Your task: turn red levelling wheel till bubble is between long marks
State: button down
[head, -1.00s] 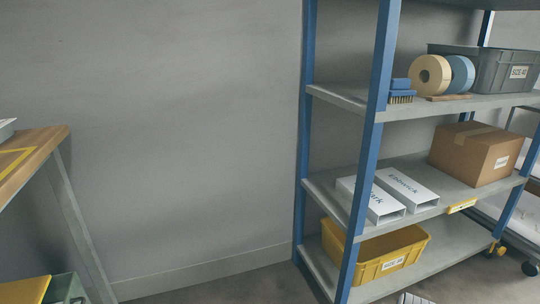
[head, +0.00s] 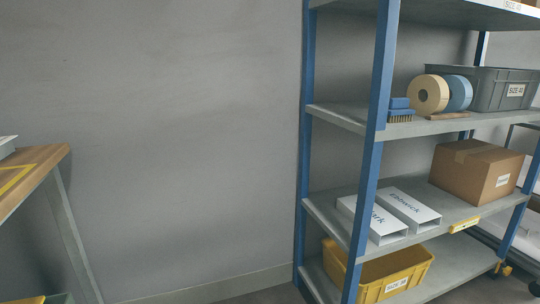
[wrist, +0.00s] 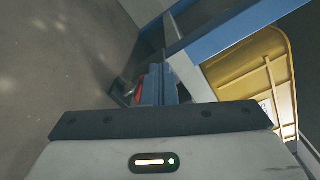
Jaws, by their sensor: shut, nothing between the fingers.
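My gripper is not in the head view.
A blue-framed shelf rack (head: 376,130) stands at right, holding a yellow bin (head: 400,277), white boxes (head: 408,205), a cardboard box (head: 474,175), tape rolls (head: 429,94) and a grey crate (head: 500,88). A wooden table (head: 36,165) is at left. Bare wall lies between.

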jog(key=shift+s+a+f+b, duration=0.1)
jog(key=shift+a+f+b, duration=0.25)
jog(key=shift+f+b, duration=0.25)
jog(key=shift+a+f, duration=0.1)
jog(key=shift+f, duration=0.25)
jog(key=shift+f, duration=0.15)
jog(key=shift+s+a, duration=0.15)
jog(key=shift+a, duration=0.2)
jog(key=shift+p+v, duration=0.6)
jog(key=shift+v, duration=2.45)
jog(key=shift+a, duration=0.1)
